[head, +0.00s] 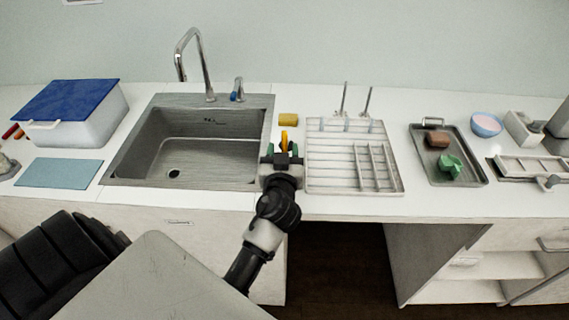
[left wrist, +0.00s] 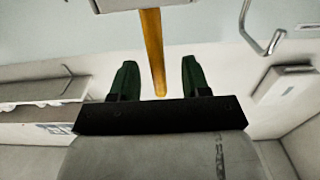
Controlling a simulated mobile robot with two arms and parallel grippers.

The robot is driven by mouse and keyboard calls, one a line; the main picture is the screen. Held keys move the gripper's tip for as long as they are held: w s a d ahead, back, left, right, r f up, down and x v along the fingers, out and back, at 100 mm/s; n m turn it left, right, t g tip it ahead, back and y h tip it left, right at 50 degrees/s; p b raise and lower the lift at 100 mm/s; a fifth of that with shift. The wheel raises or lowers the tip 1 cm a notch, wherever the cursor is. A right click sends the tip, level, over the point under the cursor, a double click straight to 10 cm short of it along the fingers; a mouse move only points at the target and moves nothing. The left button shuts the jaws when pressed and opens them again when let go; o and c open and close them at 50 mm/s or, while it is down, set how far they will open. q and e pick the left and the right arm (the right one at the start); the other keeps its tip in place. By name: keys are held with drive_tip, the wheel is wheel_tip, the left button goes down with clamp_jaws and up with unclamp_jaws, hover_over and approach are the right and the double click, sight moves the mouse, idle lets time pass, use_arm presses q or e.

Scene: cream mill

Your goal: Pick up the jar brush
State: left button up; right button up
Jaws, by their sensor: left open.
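The jar brush (head: 284,137) shows as an upright orange-yellow handle at the counter between the sink and the drying rack. In the left wrist view, its long handle (left wrist: 153,50) comes down from a pale block at the top edge. My left gripper (head: 283,154) has green fingertips and is open. The lower end of the handle shows between the two fingers, with gaps on both sides. The brush head cannot be made out, and my gripper hides the brush's lower part in the head view. My right gripper is not in view.
The steel sink (head: 190,146) with its tall faucet (head: 205,65) is to the left. The white drying rack (head: 330,181) with upright prongs is close on the right. A metal tray (head: 471,176) stands further right.

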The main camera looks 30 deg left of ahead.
use_arm(q)
drive_tip(key=x, duration=0.2)
drive_tip(key=p+x, duration=0.1)
drive_tip(key=shift+w+a+r, duration=0.1)
drive_tip(key=shift+w+r, duration=0.1)
drive_tip(key=shift+w, duration=0.25)
drive_tip(key=shift+w+a+f, duration=0.15)
drive_tip(key=shift+c, duration=0.7)
clamp_jaws()
